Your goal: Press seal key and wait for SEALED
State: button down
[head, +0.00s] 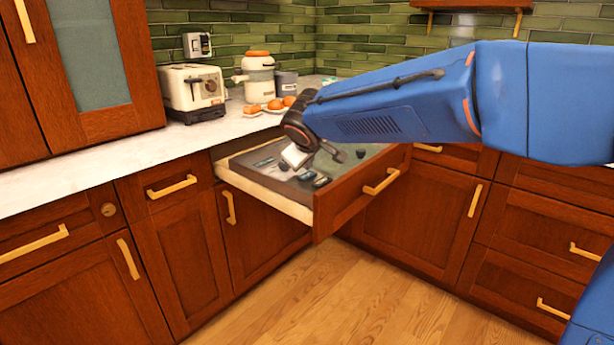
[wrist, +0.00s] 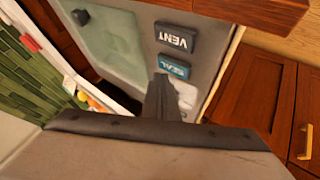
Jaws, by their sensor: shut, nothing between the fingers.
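The seal key (wrist: 172,66) is a small teal key on a grey panel (wrist: 205,60); its lettering reads upside down in the wrist view. My gripper (wrist: 161,80) is shut and empty. Its dark fingertips are at the lower left edge of the seal key; I cannot tell whether they touch it. A pale patch (wrist: 187,95) beside the fingers is partly hidden, and I can read no status word on it. In the head view, my gripper hangs over the open drawer (head: 262,195) that holds the panel, where the key lettering is too small to read.
A dark VENT key (wrist: 176,38) sits just beyond the seal key. A dark knob (wrist: 80,16) is by the greenish glass area. The toaster (head: 193,90) and food on plates stand on the counter (head: 130,155) behind. The floor before the drawer is clear.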

aim_at(307, 177)
jog(key=shift+r, duration=0.1)
jog(key=shift+r, duration=2.4)
jog(key=s+d+f+m+g+h, duration=0.1)
jog(key=s+d+f+m, duration=0.2)
jog(key=s+d, duration=0.7)
jog(key=s+d+f+m+g, duration=0.15)
jog(key=s+d, duration=0.45)
jog(key=d, duration=0.8)
jog(key=s+d+f+m, duration=0.1)
jog(key=s+d+f, duration=0.1)
jog(key=s+f, duration=0.2)
jog(key=s+d+f+m+g, duration=0.1)
jog(key=s+d+f+m, duration=0.1)
jog(key=s, duration=0.9)
jog(key=s+d+f+m+g, duration=0.1)
jog(key=s+d+f+m, duration=0.1)
jog(key=s+d+f, duration=0.2)
jog(key=s+f, duration=0.3)
jog(key=shift+s+d, duration=0.2)
jog(key=shift+s, duration=0.05)
jog(key=c, duration=2.5)
grip_release()
